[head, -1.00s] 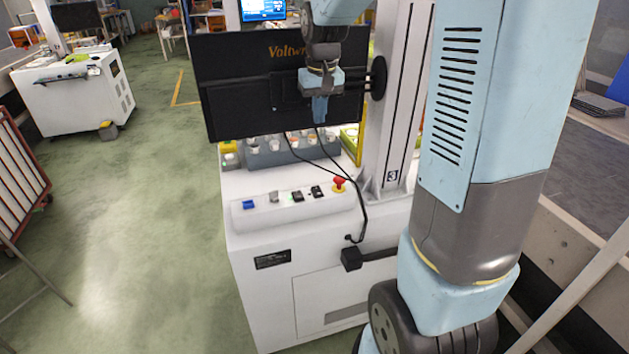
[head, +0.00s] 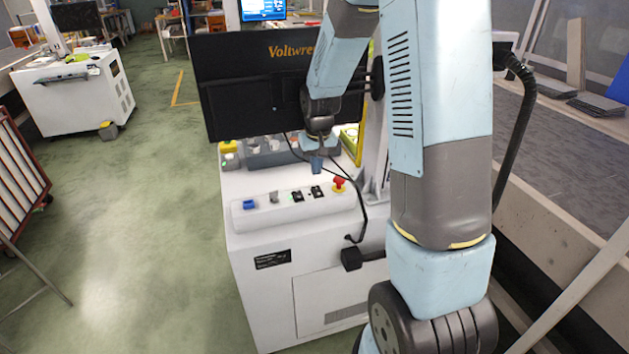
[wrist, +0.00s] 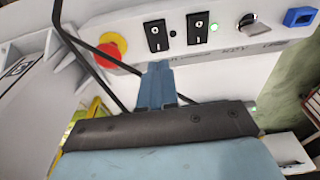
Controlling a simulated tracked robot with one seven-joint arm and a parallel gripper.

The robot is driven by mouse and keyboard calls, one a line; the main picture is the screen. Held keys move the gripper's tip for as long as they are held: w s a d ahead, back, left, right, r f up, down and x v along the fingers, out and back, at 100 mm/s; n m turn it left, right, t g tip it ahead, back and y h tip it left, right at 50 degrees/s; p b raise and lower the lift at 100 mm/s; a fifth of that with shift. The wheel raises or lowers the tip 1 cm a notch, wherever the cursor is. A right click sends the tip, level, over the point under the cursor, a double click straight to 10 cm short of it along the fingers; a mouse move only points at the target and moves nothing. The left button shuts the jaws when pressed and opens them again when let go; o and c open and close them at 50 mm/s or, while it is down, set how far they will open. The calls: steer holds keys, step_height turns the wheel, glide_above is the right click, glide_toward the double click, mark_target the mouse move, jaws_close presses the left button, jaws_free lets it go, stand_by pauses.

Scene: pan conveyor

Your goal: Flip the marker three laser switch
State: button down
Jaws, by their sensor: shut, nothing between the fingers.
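The white machine (head: 255,240) carries a sloped control panel with two black rocker switches. One rocker (head: 317,192) is nearest the red stop button, and the other rocker (head: 297,196) is beside it. In the wrist view, the near-stop rocker (wrist: 155,37) has an unlit dark indicator next to it, and the other rocker (wrist: 197,28) has a lit green one. Their labels are too small to read, so I cannot tell which is the laser switch. My gripper (head: 316,170) is shut and empty, pointing down above the panel's back edge. In the wrist view its fingertips (wrist: 157,68) appear just below the near-stop rocker.
The red stop button (head: 339,184) is close to the right of the rockers. A key switch (head: 273,197) and a blue socket-like part (head: 249,204) sit to the left. A black monitor (head: 235,90) stands behind, and a black cable (head: 362,215) hangs at right.

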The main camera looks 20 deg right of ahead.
mark_target(315, 187)
steer(key=shift+w+f, duration=0.2)
steer(key=shift+f, duration=1.2)
steer(key=shift+w+f, duration=0.15)
steer(key=shift+f, duration=1.2)
steer(key=shift+d+f, duration=0.1)
steer(key=shift+d, duration=0.15)
steer(key=shift+a, duration=0.25)
steer(key=shift+s, duration=0.15)
steer(key=shift+s+r, duration=0.25)
steer(key=shift+s, duration=0.35)
